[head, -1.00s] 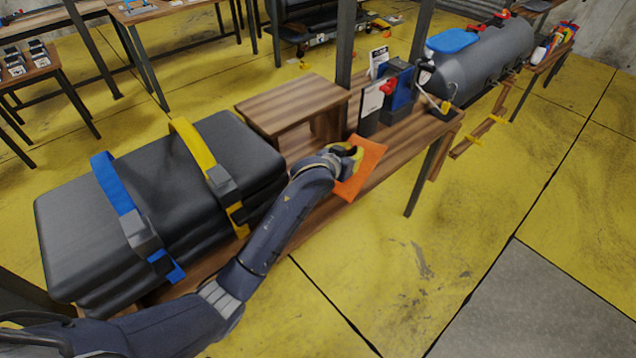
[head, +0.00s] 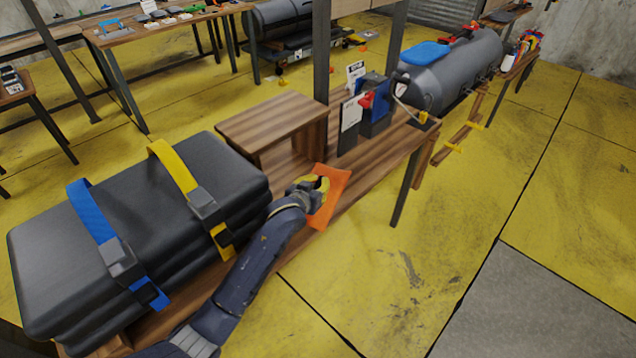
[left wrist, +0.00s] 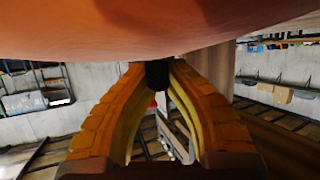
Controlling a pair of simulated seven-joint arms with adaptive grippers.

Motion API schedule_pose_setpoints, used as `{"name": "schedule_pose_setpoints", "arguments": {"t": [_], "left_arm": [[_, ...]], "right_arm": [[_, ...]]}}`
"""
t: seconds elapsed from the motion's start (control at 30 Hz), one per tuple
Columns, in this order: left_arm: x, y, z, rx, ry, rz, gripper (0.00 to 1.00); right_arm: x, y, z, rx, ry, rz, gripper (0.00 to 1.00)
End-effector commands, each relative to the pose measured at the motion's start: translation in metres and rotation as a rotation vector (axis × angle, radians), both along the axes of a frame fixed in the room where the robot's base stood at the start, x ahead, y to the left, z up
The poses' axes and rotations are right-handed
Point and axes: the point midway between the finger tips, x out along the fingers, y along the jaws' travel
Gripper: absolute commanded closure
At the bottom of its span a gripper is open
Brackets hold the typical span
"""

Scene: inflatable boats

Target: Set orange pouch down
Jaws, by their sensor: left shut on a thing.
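The orange pouch (head: 328,198) is a flat orange piece at the front edge of the wooden bench (head: 372,160). My left gripper (head: 322,190) is shut on it, with the yellow fingers against its face. I cannot tell whether the pouch touches the bench top. In the left wrist view the pouch (left wrist: 150,28) fills the top of the picture, and the yellow fingers of the left gripper (left wrist: 157,72) meet at it. My right gripper is not in view.
A small wooden stand (head: 272,122) sits behind the gripper. A blue and dark holder with cards (head: 374,105) stands to its right. Black strapped cushions (head: 130,235) lie at left. A grey cylinder with a blue pad (head: 455,75) lies further back. Bench wood right of the pouch is clear.

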Motion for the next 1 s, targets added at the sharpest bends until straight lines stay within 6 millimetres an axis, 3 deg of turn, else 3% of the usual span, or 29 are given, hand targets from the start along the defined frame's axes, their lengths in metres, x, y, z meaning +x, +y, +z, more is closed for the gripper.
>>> {"name": "schedule_pose_setpoints", "arguments": {"t": [0.13,0.17,0.33,0.67,1.0], "left_arm": [[0.0,0.0,-0.002,0.0,-0.001,0.0,1.0],[0.0,0.0,-0.003,0.0,0.001,0.0,0.82],[0.0,0.0,-0.002,0.0,0.0,0.0,0.64],[-0.001,0.001,0.001,0.0,0.0,0.0,0.64],[-0.037,0.015,0.016,0.0,-0.001,0.0,0.64]], "right_arm": [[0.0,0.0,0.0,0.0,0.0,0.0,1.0],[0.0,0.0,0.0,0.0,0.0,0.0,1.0],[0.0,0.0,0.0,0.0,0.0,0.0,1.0],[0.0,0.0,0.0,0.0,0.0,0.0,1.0],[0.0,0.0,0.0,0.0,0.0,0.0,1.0]]}}
